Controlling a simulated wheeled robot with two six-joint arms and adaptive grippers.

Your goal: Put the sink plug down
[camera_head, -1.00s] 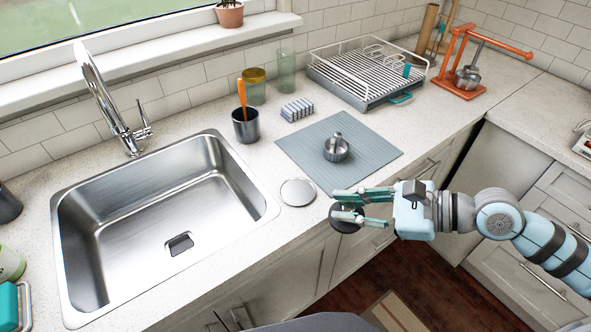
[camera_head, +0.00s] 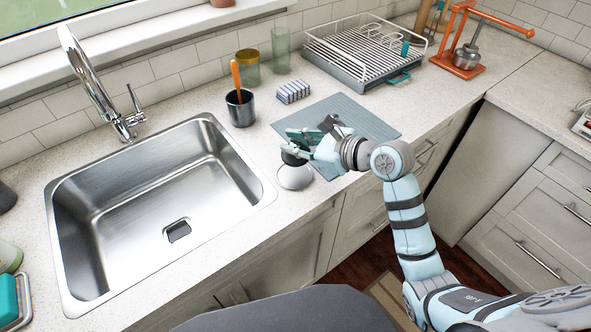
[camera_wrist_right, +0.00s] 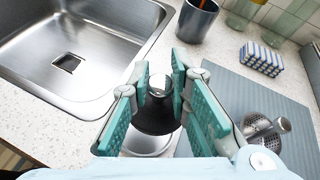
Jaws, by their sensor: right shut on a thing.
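The black sink plug (camera_wrist_right: 157,117) is between the teal fingers of my right gripper (camera_wrist_right: 163,88), which is shut on it by the small knob on top. In the head view, the right gripper (camera_head: 296,146) is over the counter just right of the sink, and the plug's dark edge (camera_head: 292,160) shows below the fingers. A round pale metal disc (camera_head: 295,178) lies on the counter under the plug; it also shows behind the plug in the wrist view (camera_wrist_right: 148,145). I cannot tell whether plug and disc touch. My left gripper is not in view.
The steel sink (camera_head: 120,205) is to the left. A dark cup (camera_head: 241,112) with an orange handle and a striped sponge (camera_head: 293,92) stand behind. A grey mat (camera_head: 365,120) lies to the right, with a metal strainer (camera_wrist_right: 262,132) on it. A dish rack (camera_head: 365,58) stands further back.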

